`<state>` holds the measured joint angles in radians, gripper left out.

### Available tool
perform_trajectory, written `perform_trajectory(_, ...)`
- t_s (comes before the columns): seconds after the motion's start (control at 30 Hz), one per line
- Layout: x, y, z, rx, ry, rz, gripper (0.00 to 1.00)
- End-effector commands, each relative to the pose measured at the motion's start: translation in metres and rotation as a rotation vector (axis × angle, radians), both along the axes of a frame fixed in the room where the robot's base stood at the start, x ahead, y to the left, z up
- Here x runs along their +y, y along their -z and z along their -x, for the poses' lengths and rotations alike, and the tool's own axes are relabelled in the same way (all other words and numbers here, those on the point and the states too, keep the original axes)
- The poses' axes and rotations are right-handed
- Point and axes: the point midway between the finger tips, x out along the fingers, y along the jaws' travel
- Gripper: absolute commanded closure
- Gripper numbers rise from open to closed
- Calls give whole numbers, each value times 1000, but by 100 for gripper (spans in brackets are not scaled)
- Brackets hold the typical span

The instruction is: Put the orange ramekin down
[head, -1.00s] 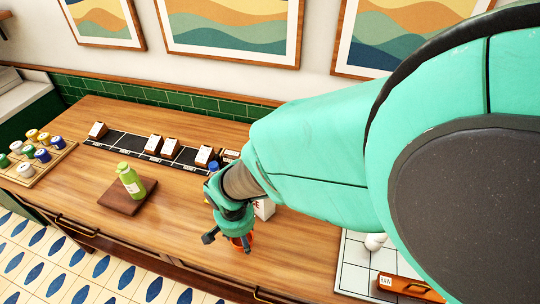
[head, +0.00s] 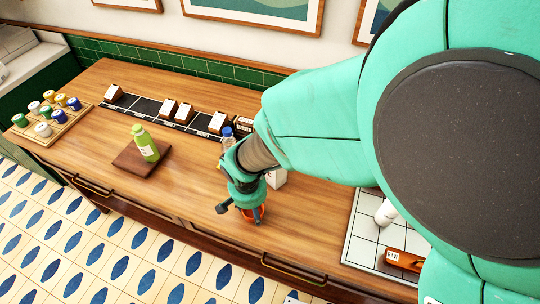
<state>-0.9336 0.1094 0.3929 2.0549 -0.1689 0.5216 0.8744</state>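The orange ramekin (head: 247,214) is in the head view, at the front edge of the wooden counter, right under my gripper. It is partly hidden by the gripper. My gripper (head: 240,211) points down with its fingers spread. One dark finger stands out to the left, with a visible gap to the ramekin. The other finger is in front of the ramekin's right part. The ramekin looks upright and seems to rest on the counter, but its base is hard to see.
A green bottle (head: 146,148) stands on a brown board (head: 129,160) to the left. A blue-capped bottle (head: 228,137) and a white box (head: 277,179) are close behind my gripper. A white tiled board (head: 363,230) lies to the right. The counter between is clear.

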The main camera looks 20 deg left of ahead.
Motion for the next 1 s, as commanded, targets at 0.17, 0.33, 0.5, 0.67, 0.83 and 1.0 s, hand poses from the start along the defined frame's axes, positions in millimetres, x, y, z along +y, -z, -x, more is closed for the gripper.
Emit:
perform_trajectory(0.17, 0, 2, 0, 0, 0, 0, 28)
perform_trajectory(0.33, 0, 2, 0, 0, 0, 0, 27)
perform_trajectory(0.5, 0, 1, 0, 0, 0, 0, 27)
perform_trajectory(0.67, 0, -4, 0, -1, 0, -1, 27)
perform_trajectory(0.83, 0, -20, 2, -1, -1, 0, 27)
perform_trajectory(1.0, 0, -46, 4, -2, 0, -1, 27)
